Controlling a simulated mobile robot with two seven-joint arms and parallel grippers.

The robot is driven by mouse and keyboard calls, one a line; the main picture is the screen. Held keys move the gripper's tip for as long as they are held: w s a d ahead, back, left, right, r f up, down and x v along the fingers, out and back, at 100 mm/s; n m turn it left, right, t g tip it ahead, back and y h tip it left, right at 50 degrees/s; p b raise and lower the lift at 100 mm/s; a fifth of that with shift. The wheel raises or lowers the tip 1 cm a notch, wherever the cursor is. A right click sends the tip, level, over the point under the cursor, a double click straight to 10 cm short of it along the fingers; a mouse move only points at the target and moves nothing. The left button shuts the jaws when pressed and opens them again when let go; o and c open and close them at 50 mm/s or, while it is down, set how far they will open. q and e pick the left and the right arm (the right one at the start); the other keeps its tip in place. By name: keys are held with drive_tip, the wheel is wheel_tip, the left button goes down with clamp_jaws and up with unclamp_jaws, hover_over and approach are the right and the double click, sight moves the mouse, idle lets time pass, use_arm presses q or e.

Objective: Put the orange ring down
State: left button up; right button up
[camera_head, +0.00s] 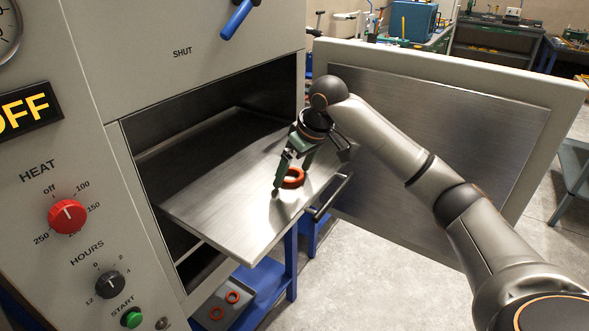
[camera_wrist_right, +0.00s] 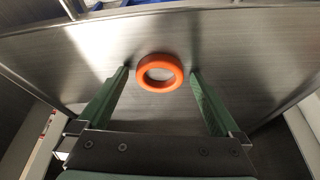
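The orange ring (camera_head: 293,179) is on the bare metal shelf (camera_head: 222,205) that sticks out of the press's open chamber. It appears to lie flat on the shelf, near its right edge. My right gripper (camera_head: 290,176) is down at the ring, with one finger on either side of it. In the right wrist view the ring (camera_wrist_right: 160,85) sits between the tips of the green fingers (camera_wrist_right: 159,84), with a small gap on each side. The fingers are open and do not grip it. My left gripper is out of view.
The press door (camera_head: 540,140) stands open behind my right arm. A handle (camera_head: 328,198) is at the shelf's right edge. Two more orange rings (camera_head: 232,297) (camera_head: 217,313) lie on a lower surface beside a blue frame (camera_head: 268,290). The rest of the shelf is clear.

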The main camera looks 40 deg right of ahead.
drive_tip(key=shift+r, duration=0.25)
drive_tip(key=v, duration=1.2)
drive_tip(key=shift+f, duration=0.15)
